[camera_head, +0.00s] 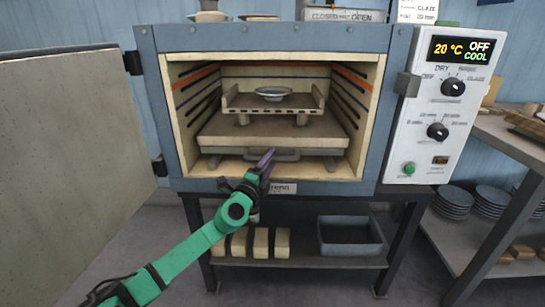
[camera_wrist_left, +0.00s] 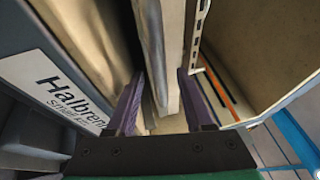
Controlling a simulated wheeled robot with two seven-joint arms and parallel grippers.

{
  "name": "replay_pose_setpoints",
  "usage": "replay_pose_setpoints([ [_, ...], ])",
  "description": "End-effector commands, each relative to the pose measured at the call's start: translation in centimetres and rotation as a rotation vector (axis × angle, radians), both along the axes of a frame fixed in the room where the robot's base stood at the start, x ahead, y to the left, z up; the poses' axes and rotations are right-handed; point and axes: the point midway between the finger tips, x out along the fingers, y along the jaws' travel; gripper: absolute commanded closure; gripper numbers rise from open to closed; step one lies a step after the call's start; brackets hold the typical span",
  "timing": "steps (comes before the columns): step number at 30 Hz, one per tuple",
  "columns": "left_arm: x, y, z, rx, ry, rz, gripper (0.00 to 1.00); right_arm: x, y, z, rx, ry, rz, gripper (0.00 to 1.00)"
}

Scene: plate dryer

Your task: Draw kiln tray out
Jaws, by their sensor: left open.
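The kiln tray (camera_head: 222,132) is a thick grey slab inside the open kiln, with a bar handle (camera_head: 288,156) on its front edge. A small rack (camera_head: 234,101) stands on it, carrying a grey plate (camera_head: 273,92). My left gripper (camera_head: 266,160) is at the kiln mouth, in front of the handle and covering part of it. In the left wrist view its purple fingers (camera_wrist_left: 163,102) are apart, with a pale bar-like edge (camera_wrist_left: 160,65) between and beyond them. I cannot tell whether they touch it. My right gripper is out of view.
The kiln door (camera_head: 70,160) stands wide open at the left. The control panel (camera_head: 440,105) reads 20 °C, OFF, COOL. A side table (camera_head: 500,140) with stacked plates (camera_head: 455,200) below stands at the right. A grey bin (camera_head: 350,237) sits on the lower shelf.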

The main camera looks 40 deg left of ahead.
Motion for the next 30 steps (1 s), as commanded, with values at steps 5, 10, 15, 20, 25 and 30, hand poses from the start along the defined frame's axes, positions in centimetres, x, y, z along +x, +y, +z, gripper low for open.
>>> replay_pose_setpoints([
  [5,1.8,0.5,0.3,-0.001,-0.001,0.001,0.48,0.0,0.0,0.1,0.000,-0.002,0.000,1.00],
  [10,2.0,0.5,0.2,-0.001,0.002,0.000,0.48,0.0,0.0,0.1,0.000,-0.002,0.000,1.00],
  [15,2.0,0.5,0.2,-0.001,0.002,0.000,0.71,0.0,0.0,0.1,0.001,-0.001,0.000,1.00],
  [20,2.0,0.5,0.2,-0.001,0.002,0.000,1.00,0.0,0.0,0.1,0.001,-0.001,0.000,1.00],
  [25,2.0,0.5,0.2,-0.001,0.002,0.000,1.00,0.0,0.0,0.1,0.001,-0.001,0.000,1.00],
  [30,2.0,0.5,0.2,-0.002,0.001,0.000,1.00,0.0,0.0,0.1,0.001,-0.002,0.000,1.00],
])
